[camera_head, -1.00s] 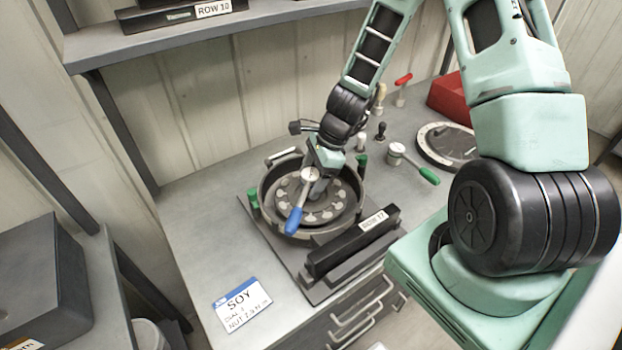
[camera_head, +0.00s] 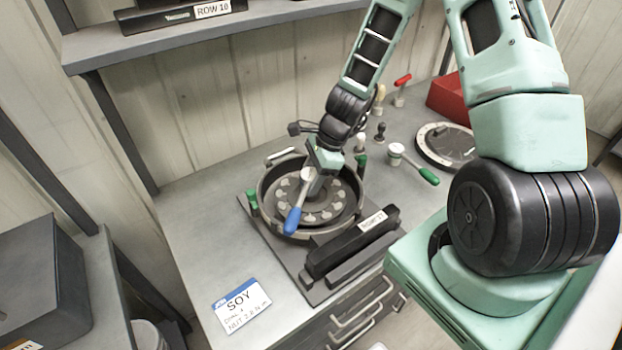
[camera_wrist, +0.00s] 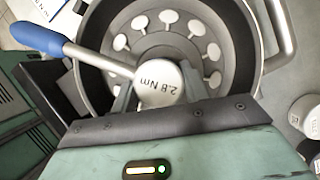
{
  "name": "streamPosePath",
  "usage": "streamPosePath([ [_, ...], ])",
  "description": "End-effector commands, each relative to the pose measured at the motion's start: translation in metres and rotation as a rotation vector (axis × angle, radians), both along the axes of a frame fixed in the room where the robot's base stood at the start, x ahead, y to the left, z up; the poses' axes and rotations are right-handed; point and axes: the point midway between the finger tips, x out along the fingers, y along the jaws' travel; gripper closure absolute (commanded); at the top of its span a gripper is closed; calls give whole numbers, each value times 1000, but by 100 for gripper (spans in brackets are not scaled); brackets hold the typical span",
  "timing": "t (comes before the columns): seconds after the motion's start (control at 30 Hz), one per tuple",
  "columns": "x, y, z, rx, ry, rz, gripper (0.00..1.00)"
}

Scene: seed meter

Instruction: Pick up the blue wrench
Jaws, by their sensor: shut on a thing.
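The blue wrench (camera_head: 293,219) has a blue handle and a pale metal shaft and head. In the wrist view its round head (camera_wrist: 160,84) is marked 2.8 Nm, and the blue handle (camera_wrist: 38,38) points to the upper left. My gripper (camera_head: 318,184) is shut on the blue wrench near its head, over the round seed meter (camera_head: 266,205). The head hides most of my fingertips in the wrist view. The gap between wrench and meter is hard to judge.
A green-handled wrench (camera_head: 428,176) lies right of the meter. A dark ROW 17 block (camera_head: 335,255) sits in front of it. A SOY card (camera_head: 241,306) lies at the front left. A round disc (camera_head: 440,138) and red bin (camera_head: 447,97) are farther right.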

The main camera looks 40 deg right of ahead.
Motion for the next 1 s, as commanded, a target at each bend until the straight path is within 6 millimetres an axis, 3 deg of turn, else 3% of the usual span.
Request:
streamPosePath([
  [0.27, 1, 2, 25, 2, -4, 0, 100],
  [0.7, 1, 1, 86, 0, -5, 1, 100],
  [1.0, 0, 1, 100, 2, -1, 1, 100],
])
